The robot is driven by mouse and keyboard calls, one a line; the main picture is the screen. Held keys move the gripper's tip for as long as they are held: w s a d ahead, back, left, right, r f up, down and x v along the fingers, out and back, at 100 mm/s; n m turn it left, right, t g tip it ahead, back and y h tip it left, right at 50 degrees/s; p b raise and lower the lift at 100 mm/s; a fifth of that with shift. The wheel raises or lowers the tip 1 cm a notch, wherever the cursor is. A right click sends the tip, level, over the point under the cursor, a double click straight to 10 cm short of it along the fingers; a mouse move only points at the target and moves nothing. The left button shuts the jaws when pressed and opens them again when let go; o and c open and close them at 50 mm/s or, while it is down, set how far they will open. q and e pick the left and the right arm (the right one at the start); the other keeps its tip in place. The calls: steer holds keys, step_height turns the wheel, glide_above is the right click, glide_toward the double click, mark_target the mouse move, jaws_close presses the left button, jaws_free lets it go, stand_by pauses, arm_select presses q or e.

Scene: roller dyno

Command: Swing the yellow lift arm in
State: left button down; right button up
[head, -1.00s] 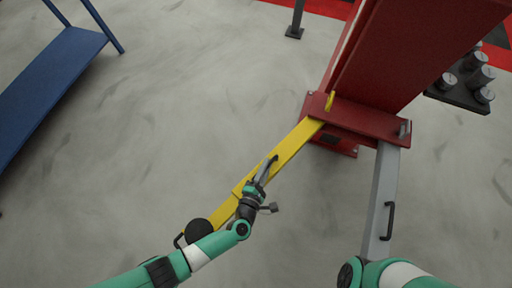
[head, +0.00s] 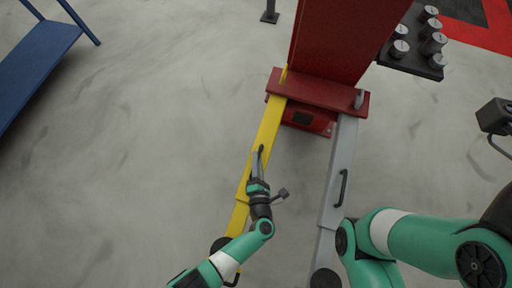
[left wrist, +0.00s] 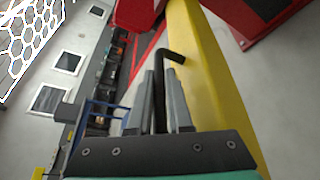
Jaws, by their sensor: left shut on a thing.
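The yellow lift arm (head: 269,122) runs from the base of the red post (head: 335,40) down towards me, roughly alongside the grey lift arm (head: 342,160), with a gap of floor between them. My left gripper (head: 258,166) is shut on the black handle (head: 261,149) on the yellow arm. In the left wrist view the fingers (left wrist: 161,85) stand on both sides of the bent black handle (left wrist: 170,56), beside the yellow arm (left wrist: 212,75). My right arm comes in at the lower right, but its gripper is out of view.
The grey arm has its own black handle (head: 343,188); my right arm passes near its lower end. A blue bench or ramp (head: 35,60) stands at the upper left. A dark rack with several metal cylinders (head: 412,62) is at the upper right. The floor left of the yellow arm is clear.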

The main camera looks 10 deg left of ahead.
arm_select(q)
steer(key=shift+d+f, duration=0.1)
steer(key=c, duration=1.1)
jaws_free()
steer(key=shift+o, duration=1.3)
steer(key=shift+d, duration=0.3)
steer(key=shift+a, duration=0.1)
steer(key=shift+s, duration=0.1)
steer(key=p+v, duration=0.5)
steer(key=v, duration=0.6)
steer(key=shift+s, duration=0.2)
steer(key=shift+a, duration=0.1)
